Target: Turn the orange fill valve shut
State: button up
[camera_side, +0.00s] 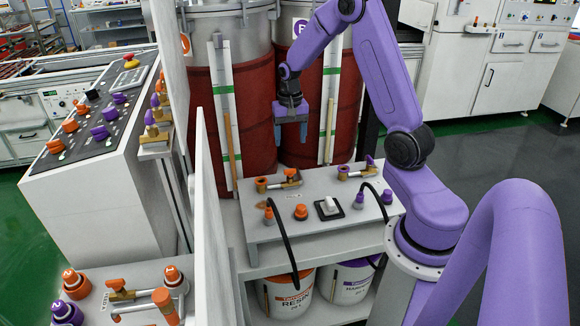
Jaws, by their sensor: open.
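A brass valve with orange parts (262,185) lies on the small grey bench below the red drums, at its back left. Its exact handle angle is too small to tell. A similar brass valve with purple parts (343,172) sits to its right. Other orange-handled brass fittings (118,286) are on the lower left panel; I cannot tell from the picture alone which one is the fill valve. My gripper (290,132) points down, open and empty, in front of the drums. It appears above the bench valves and touches nothing that I can see.
The bench (270,232) also carries an orange knob (300,212), a white rocker switch (327,207) and black hoses. Buckets (290,295) stand below. A white upright panel (207,215) borders the bench's left. A sloped console (95,140) with orange and purple knobs stands further left.

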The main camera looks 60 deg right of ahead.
aim_at(290, 172)
notch_tip(290, 172, down, 11)
jog(key=shift+f, duration=0.1)
dwell(0.3)
jog(key=c, duration=1.1)
jog(key=shift+o, duration=0.2)
